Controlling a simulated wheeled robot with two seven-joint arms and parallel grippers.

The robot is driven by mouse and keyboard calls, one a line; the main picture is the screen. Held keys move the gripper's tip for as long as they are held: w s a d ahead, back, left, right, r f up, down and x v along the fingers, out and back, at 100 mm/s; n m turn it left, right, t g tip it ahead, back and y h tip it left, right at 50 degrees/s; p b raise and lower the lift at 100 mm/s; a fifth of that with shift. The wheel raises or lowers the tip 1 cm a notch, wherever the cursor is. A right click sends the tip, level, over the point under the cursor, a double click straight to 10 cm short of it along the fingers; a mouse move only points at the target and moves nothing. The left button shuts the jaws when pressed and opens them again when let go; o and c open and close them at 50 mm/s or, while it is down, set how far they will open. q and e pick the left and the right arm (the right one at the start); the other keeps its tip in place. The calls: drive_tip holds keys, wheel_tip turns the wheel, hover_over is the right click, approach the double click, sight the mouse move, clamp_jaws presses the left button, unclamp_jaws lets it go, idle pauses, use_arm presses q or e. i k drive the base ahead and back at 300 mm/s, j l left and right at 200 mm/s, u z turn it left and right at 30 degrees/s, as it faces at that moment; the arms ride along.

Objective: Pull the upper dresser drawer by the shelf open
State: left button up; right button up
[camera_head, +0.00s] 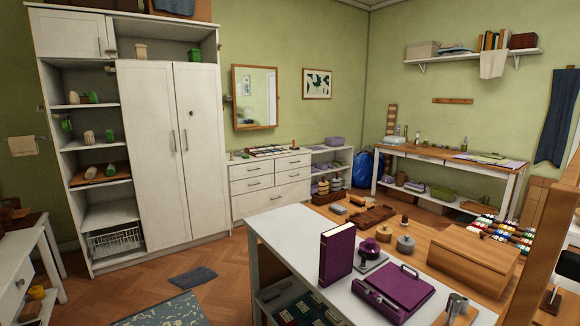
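The white dresser (236,211) stands against the far green wall, between the tall white wardrobe and a low open shelf (313,161). Its upper drawer on the shelf side (284,163) looks shut, with a small dark handle on its front. The upper drawer on the wardrobe side (244,170) and the drawers below also look shut. The dresser is some way off across the room, and its lower right part is hidden behind the wooden worktop. Neither of my grippers shows in this view.
A white and wooden worktable (275,226) with a purple book (337,255) and a purple case (394,291) fills the foreground right. The tall wardrobe (143,150) stands left. The wooden floor (222,262) between them is mostly free, apart from a dark cloth (193,277) and a patterned rug (170,312).

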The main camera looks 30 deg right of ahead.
sight(288, 163)
drive_tip(key=i+l, duration=0.1)
drive_tip(key=i, duration=0.5)
drive_tip(key=i+l, duration=0.1)
drive_tip(key=i, duration=3.1)
drive_tip(key=i+z, duration=0.35)
drive_tip(key=i+j+z, duration=0.1)
drive_tip(key=i+z, duration=0.2)
drive_tip(key=i, duration=0.15)
drive_tip(key=i+j+z, duration=0.15)
drive_tip(key=i+z, duration=0.2)
drive_tip(key=i+l+z, duration=0.15)
drive_tip(key=i+z, duration=0.15)
drive_tip(key=z, duration=0.15)
drive_tip(key=i+z, duration=0.3)
drive_tip(key=z, duration=0.15)
drive_tip(key=i+z, duration=0.3)
drive_tip(key=z, duration=0.15)
